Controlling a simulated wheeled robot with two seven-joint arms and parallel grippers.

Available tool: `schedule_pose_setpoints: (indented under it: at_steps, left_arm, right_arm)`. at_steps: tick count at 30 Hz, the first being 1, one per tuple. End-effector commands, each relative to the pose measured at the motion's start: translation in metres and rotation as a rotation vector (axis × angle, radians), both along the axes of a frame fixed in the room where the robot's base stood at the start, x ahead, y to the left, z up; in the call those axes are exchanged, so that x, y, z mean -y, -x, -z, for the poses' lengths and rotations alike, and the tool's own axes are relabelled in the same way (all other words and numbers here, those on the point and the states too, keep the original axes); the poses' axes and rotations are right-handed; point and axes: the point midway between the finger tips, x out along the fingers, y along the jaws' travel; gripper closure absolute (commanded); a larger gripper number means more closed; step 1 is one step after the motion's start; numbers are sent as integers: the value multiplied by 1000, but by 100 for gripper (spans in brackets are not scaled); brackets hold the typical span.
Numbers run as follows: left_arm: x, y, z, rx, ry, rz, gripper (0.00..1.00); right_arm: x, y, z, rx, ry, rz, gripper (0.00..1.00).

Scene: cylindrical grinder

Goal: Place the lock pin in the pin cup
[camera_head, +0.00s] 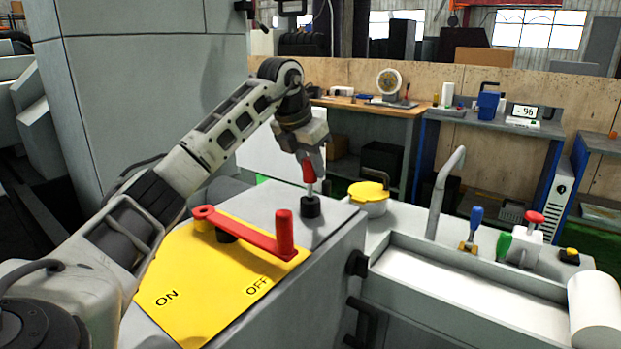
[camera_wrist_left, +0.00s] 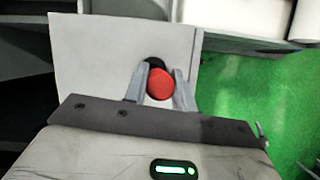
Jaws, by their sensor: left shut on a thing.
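The lock pin (camera_head: 309,173) has a red handle and a thin metal shaft that points down. My left gripper (camera_head: 312,158) is shut on its red handle and holds it roughly upright. The black pin cup (camera_head: 310,208) stands on the grey top of the machine, directly below the pin. The shaft's lower end meets the cup's top; I cannot tell how deep it sits. In the left wrist view the round red handle end (camera_wrist_left: 160,84) is between the two fingers, with the dark cup (camera_wrist_left: 155,63) partly hidden behind it. My right gripper is not in view.
A yellow ON/OFF plate (camera_head: 205,290) with a red lever (camera_head: 245,235) lies nearer than the cup. A yellow-lidded pot (camera_head: 369,195) and a grey curved pipe (camera_head: 442,190) stand to the right. A white trough (camera_head: 470,300) is at the right front.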

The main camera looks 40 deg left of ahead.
Motion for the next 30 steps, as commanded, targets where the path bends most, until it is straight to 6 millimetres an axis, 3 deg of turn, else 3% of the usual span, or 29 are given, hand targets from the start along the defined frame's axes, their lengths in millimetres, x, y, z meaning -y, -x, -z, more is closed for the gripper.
schedule_pose_setpoints:
  at_steps: [8,21,22,23,24,30]
  left_arm:
    - [-5,-5,36,-3,-1,1,100]
    - [-5,-5,43,0,-1,0,100]
    - [-5,-5,42,-1,-1,0,66]
    - [-5,-5,42,-1,0,0,57]
    - [-5,-5,42,-1,0,0,52]
    - [-5,-5,42,-1,0,0,52]
  right_arm:
    - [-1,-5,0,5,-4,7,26]
    - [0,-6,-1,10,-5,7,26]
    - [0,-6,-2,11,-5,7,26]
    - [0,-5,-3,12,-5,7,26]
    - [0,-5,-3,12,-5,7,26]
    - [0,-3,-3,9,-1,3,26]
